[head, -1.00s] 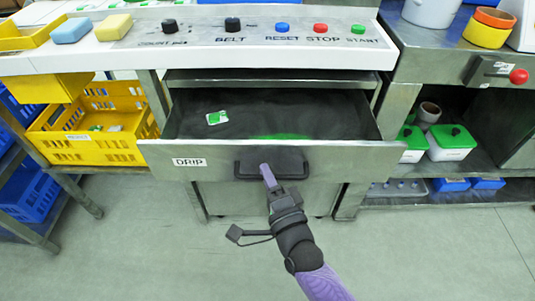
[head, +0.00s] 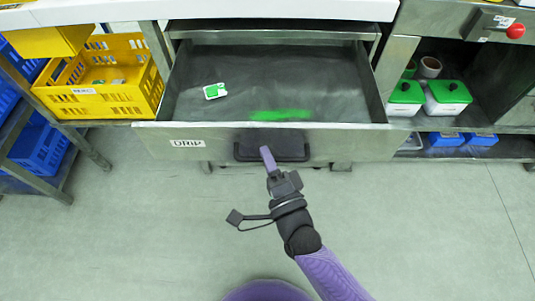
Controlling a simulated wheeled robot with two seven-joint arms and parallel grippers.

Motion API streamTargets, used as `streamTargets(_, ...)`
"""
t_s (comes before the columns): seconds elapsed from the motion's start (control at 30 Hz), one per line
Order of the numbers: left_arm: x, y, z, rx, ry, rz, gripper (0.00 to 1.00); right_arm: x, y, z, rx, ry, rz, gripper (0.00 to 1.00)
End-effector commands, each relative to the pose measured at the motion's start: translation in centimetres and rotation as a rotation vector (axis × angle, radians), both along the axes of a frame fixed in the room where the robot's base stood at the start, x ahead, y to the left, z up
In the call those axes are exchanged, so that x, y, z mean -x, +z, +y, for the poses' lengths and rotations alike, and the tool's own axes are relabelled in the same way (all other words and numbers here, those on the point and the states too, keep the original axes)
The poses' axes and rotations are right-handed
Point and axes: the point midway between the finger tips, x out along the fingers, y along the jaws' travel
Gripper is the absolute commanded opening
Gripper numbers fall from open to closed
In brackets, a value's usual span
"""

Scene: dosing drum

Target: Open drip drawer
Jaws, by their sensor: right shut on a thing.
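The drip drawer (head: 345,146) is a grey metal drawer with a "DRIP" label (head: 187,143) on its front, pulled well out from under the white console. My right gripper (head: 268,158) is shut on the dark drawer handle (head: 243,151) at the middle of the front. Inside the drawer lie a small green and white packet (head: 215,91) toward the left and a bright green smear (head: 281,115) near the front. My left gripper is not in view.
A yellow crate (head: 110,107) stands on the left rack, with a blue basket (head: 40,148) below it. White boxes with green lids (head: 448,92) and blue bins (head: 480,139) sit on the right shelves. The floor (head: 420,230) in front is clear.

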Motion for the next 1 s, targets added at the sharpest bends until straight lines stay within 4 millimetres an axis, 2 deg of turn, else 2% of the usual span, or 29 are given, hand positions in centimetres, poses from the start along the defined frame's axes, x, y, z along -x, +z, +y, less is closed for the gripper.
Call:
streamTargets(0.03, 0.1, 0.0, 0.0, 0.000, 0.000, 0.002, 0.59, 0.0, -0.1, 0.0, 0.001, 0.000, 0.003, 0.00)
streamTargets(0.07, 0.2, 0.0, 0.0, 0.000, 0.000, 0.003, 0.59, 0.0, -0.1, 0.0, 0.001, 0.000, 0.003, 0.21)
streamTargets(0.2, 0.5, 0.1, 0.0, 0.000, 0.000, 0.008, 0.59, 0.0, -0.1, 0.0, 0.001, 0.000, 0.002, 0.51)
streamTargets(0.53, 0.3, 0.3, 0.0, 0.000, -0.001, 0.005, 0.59, 0.4, -0.1, -0.2, 0.002, 0.001, 0.001, 0.53)
streamTargets(0.8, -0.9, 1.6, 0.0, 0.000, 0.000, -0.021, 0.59, 6.3, -1.1, -2.7, 0.003, 0.001, 0.004, 0.53)
streamTargets(1.0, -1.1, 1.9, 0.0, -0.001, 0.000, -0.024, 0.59, 8.8, -1.7, -3.7, 0.002, 0.001, 0.002, 0.53)
